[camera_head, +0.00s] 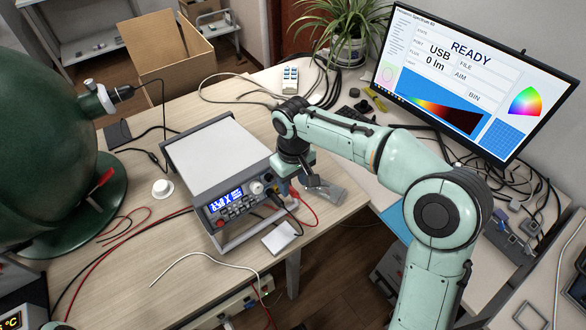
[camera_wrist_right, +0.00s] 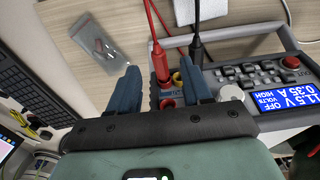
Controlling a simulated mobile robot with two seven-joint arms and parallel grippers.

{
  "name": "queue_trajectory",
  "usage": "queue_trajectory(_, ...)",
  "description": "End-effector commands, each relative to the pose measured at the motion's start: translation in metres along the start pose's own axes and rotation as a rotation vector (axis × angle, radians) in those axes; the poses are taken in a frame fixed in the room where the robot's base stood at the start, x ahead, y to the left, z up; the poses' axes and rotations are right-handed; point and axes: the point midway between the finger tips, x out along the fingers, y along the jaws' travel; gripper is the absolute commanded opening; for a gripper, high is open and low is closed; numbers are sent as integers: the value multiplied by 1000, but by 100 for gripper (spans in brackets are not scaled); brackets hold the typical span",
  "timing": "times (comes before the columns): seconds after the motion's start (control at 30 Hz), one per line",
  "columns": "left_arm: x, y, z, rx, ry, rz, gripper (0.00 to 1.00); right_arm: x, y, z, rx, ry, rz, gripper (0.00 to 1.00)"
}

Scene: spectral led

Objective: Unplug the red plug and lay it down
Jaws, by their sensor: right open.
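The power supply (camera_head: 216,150) stands on the wooden desk, with its lit blue display (camera_head: 226,200) on the front panel. In the right wrist view, the red plug (camera_wrist_right: 159,62) sits in the panel's socket area, with a red cable running away from it. A black plug (camera_wrist_right: 197,50) is just to its right. My right gripper (camera_wrist_right: 158,72) is open. Its two blue-grey fingers appear on either side of the red plug, with visible gaps and no clear contact. In the head view, my right gripper (camera_head: 300,180) is at the panel's right end and partly hides the plugs.
A clear bag (camera_head: 328,192) lies right of the supply near the desk edge. A white pad (camera_head: 279,237) lies in front. A large green sphere (camera_head: 45,140) stands at left. Loose red, black and white cables cross the desk. Bare wood shows left of the supply.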

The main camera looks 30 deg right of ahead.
Motion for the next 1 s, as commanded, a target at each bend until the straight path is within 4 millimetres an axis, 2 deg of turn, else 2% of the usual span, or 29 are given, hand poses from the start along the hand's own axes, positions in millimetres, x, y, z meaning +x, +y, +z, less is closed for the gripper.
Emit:
queue_trajectory(0.03,2,0,-1,1,2,1,43,9,0,1,0,-3,0,49)
queue_trajectory(0.2,3,0,-2,1,6,2,43,25,0,0,-1,0,1,49)
queue_trajectory(0.57,3,0,-2,2,8,2,43,31,0,0,0,1,0,49)
queue_trajectory(0.6,3,0,-2,2,8,2,43,31,0,0,0,1,0,46)
queue_trajectory(0.73,3,0,-2,1,8,2,43,30,0,0,-1,1,0,3)
queue_trajectory(0.77,3,0,-2,1,8,2,43,30,0,0,-1,1,0,0)
queue_trajectory(0.83,3,0,-2,1,8,2,43,30,0,0,-1,1,0,0)
queue_trajectory(0.87,3,0,-2,1,8,2,43,30,0,0,0,1,0,11)
queue_trajectory(0.9,3,0,-2,1,8,2,43,30,0,0,0,1,0,0)
queue_trajectory(1.0,3,0,-2,1,8,2,43,30,0,0,0,1,0,0)
